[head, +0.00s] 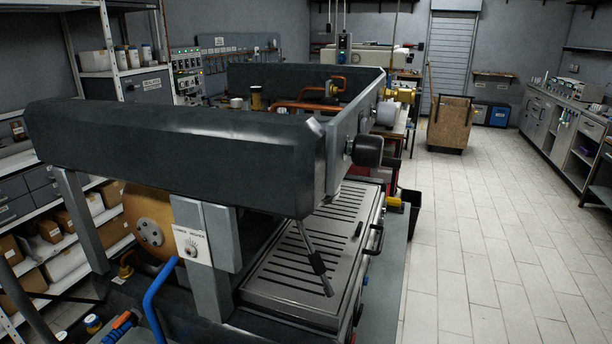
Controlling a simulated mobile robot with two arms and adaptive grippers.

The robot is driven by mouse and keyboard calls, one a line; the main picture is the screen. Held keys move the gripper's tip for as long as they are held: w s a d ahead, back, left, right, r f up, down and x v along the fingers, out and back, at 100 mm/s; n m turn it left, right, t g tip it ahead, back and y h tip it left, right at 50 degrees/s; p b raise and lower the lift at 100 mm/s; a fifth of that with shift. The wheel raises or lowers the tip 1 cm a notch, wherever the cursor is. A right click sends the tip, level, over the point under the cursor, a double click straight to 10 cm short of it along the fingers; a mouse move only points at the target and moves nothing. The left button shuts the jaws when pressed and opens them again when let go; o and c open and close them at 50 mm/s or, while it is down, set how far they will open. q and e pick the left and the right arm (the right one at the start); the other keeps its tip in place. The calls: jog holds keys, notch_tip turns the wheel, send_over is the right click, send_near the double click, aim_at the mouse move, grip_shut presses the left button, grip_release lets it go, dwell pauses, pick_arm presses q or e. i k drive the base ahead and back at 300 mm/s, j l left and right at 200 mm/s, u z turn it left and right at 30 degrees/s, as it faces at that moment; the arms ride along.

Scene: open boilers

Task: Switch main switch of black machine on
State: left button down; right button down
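The black machine (170,140) is a large open espresso-type machine that fills the left and centre of the head view. On its grey upright at the near left is a white plate with a small round knob (191,247), which looks like the main switch. The lettering above the knob is too small to read surely, and its setting cannot be told. An orange-brown boiler (150,222) with a bolted flange sits inside the frame, left of the knob. Neither of my grippers is in view.
The slatted drip tray (300,275) and a steam wand (316,262) are right of the knob. A blue bent bar (156,298) rises in front at the lower left. Shelves with boxes (50,235) stand at left. The tiled floor (475,230) at right is clear.

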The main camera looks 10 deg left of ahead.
aim_at(358, 315)
jog(key=k+j, duration=0.25)
jog(key=k, duration=0.15)
jog(key=k+j+u, duration=0.1)
jog(key=k+j, duration=0.15)
jog(key=k, duration=0.1)
